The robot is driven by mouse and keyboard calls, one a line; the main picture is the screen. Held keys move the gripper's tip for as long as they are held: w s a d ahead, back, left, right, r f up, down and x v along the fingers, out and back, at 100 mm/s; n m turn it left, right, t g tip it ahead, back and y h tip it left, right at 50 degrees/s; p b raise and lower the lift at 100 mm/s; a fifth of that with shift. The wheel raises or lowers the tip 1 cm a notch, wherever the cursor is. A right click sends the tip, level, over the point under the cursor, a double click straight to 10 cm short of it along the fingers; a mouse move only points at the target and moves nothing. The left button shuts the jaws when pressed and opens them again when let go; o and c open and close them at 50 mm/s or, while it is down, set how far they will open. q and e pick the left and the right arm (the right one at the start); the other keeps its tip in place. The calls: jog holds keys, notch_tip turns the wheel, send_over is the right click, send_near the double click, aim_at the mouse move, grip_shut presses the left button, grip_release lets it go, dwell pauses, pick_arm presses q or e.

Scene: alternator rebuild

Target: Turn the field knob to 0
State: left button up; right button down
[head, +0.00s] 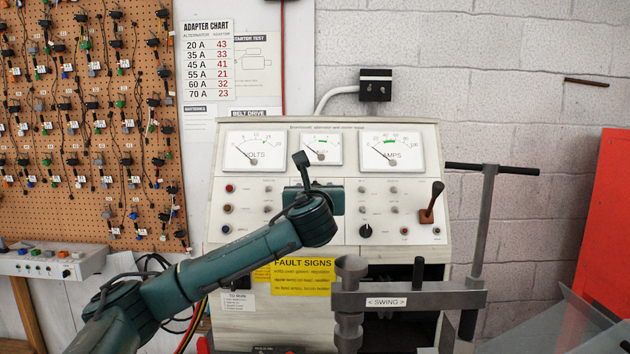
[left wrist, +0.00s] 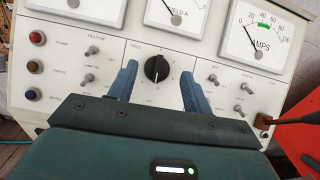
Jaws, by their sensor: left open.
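The field knob (left wrist: 157,68) is a round black dial with a light pointer line and small printed marks around it, on the pale panel of the test bench (head: 225,165). The pointer looks near upright in the left wrist view; I cannot read its value. My left gripper (left wrist: 158,84) is open, with one blue finger on each side of the knob and a visible gap to each. In the head view my left wrist and arm cover the knob. My right gripper is in neither view.
Volts (head: 254,152) and amps (head: 392,152) meters sit along the panel top. Small switches flank the knob, a second black knob (head: 366,231) is lower right, and a brown-based lever (head: 432,205) stands at the right. A metal swing arm (head: 410,299) stands in front.

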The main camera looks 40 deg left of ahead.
aim_at(315, 182)
pick_arm(q)
jog(key=p+x, duration=0.1)
jog(key=x, duration=0.4)
jog(key=shift+w+a, duration=0.2)
jog(key=shift+w, duration=0.05)
jog(key=shift+c, duration=0.2)
